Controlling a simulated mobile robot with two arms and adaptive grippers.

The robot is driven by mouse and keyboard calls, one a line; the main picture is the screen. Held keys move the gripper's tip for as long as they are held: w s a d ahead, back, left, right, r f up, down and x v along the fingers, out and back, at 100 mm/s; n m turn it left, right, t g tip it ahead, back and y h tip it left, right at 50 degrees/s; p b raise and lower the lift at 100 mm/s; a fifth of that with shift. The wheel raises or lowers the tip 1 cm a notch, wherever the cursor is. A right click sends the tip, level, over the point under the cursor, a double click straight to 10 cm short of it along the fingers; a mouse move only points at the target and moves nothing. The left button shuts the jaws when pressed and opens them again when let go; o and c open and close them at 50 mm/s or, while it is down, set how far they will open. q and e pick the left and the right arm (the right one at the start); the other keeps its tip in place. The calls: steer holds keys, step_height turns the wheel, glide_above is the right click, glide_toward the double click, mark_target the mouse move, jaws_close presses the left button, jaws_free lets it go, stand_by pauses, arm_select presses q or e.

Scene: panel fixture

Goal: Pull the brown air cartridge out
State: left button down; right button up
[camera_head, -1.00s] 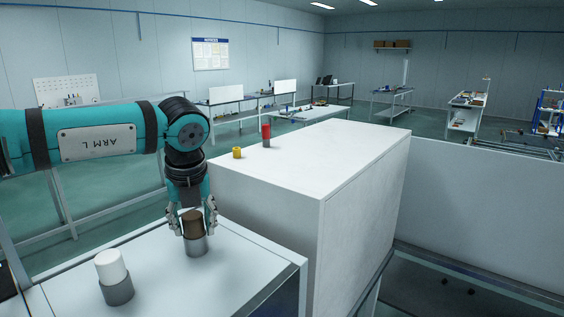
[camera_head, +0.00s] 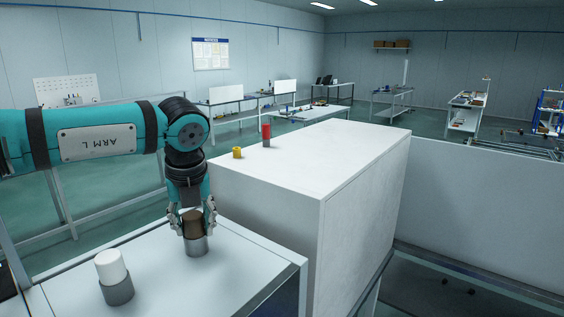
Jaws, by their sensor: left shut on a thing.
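The brown air cartridge (camera_head: 194,224) stands upright in a grey cylindrical holder (camera_head: 196,246) on the lower white panel top. My left gripper (camera_head: 195,226) points straight down over it, with one finger on each side, and is shut on the cartridge. The cartridge's top is partly hidden by the gripper. My right gripper is not in view.
A white cartridge (camera_head: 111,266) sits in a second grey holder (camera_head: 118,291) at the front left. The panel top between the holders is clear.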

arm_select(q)
steer(key=shift+r+p, duration=0.3)
steer(key=shift+r, duration=0.3)
steer(key=shift+r, duration=0.65)
steer(key=shift+r+p, duration=0.8)
steer(key=shift+r, duration=0.55)
stand_by(0.4)
steer(key=shift+r+p, duration=1.25)
steer(key=shift+r, duration=1.25)
step_height(320, 180, up, 8)
steer(key=p, duration=0.4)
glide_above(193, 218)
steer(key=shift+w+f, duration=0.1)
steer(key=shift+f, duration=0.15)
